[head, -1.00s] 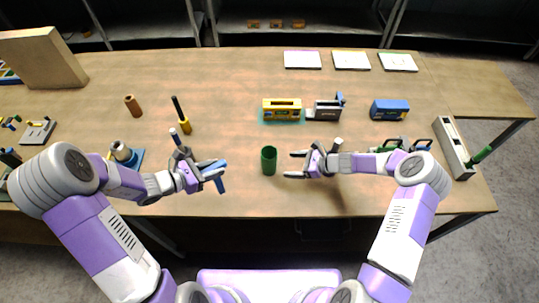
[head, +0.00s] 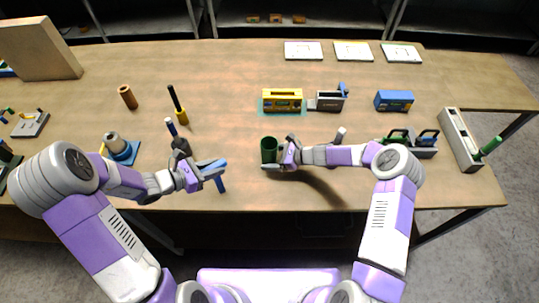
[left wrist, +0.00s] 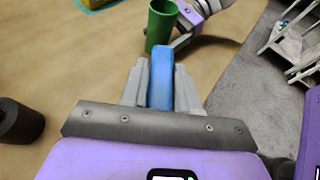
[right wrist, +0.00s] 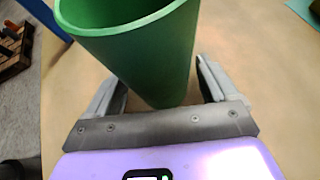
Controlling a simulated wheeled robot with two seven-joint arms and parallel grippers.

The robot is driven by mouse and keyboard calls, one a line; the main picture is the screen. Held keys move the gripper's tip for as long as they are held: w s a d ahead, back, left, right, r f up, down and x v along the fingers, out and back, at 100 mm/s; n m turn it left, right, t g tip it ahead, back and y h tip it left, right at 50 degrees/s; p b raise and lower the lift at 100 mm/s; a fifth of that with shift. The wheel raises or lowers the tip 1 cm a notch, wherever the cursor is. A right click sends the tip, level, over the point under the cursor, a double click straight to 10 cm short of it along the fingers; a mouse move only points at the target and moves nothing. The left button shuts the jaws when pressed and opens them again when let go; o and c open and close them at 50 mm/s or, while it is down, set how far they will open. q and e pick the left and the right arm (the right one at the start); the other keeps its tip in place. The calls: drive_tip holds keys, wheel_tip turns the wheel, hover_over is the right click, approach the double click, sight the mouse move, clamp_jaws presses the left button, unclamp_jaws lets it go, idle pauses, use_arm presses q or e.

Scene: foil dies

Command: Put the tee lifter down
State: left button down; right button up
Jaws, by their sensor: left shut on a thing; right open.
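The blue tee lifter (head: 219,181) is held in my left gripper (head: 208,174), over the front part of the table. In the left wrist view the blue piece (left wrist: 161,80) stands between the two shut fingers. My right gripper (head: 277,159) is open around a green cup (head: 268,149). In the right wrist view the cup (right wrist: 140,55) is between the spread fingers, with a gap visible on the right side. In the left wrist view the cup (left wrist: 160,25) stands upright on the table, just beyond the tee lifter.
A blue stand (head: 125,154) is further left. A yellow box (head: 282,95) and a grey bin (head: 327,104) are behind the cup. The table between the tools and cup is clear.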

drive_tip(key=shift+c, duration=0.4)
use_arm(q)
drive_tip(key=shift+w+d+r, duration=0.1)
use_arm(e)
drive_tip(key=c, duration=0.6)
use_arm(q)
drive_tip(key=w+d+r+m+g+h, duration=0.1)
drive_tip(key=w+d+r+m+g, duration=0.1)
drive_tip(key=w+d+r, duration=0.65)
wheel_tip(320, 180, up, 9)
drive_tip(key=m, duration=0.1)
hover_over(269, 153)
drive_tip(key=w, duration=0.3)
wheel_tip(269, 153, down, 17)
drive_tip(key=shift+f+g+h, duration=0.15)
drive_tip(key=shift+g+h, duration=0.15)
drive_tip(key=shift+g, duration=0.1)
